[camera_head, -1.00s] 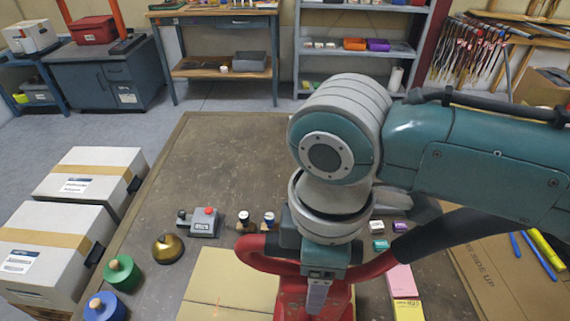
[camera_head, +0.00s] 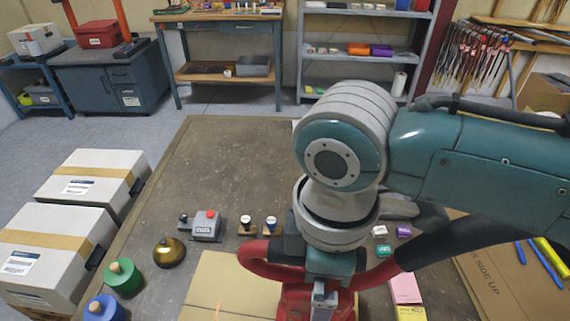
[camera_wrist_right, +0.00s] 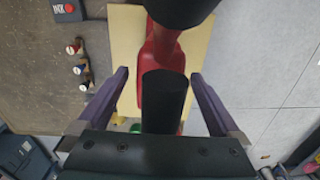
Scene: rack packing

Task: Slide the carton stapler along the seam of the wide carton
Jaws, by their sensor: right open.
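The carton stapler (camera_head: 262,262) is red and stands on the wide carton (camera_head: 215,285), a tan flat-topped box at the bottom middle of the head view. My right arm hides much of both. In the wrist view the red stapler (camera_wrist_right: 160,52) and its black grip (camera_wrist_right: 164,100) lie between the purple fingers of my right gripper (camera_wrist_right: 158,75). The fingers are open, with a gap on each side of the grip. The wide carton (camera_wrist_right: 125,45) lies beneath. The carton's seam is mostly hidden. My left gripper is not in view.
Left of the carton are a brass bell (camera_head: 169,251), a grey ink box (camera_head: 206,226), small stamps (camera_head: 247,225), and green (camera_head: 123,279) and blue round-knobbed objects. Pink and yellow pads (camera_head: 405,288) lie to the right. White taped cartons (camera_head: 55,255) stand far left. The back of the table is clear.

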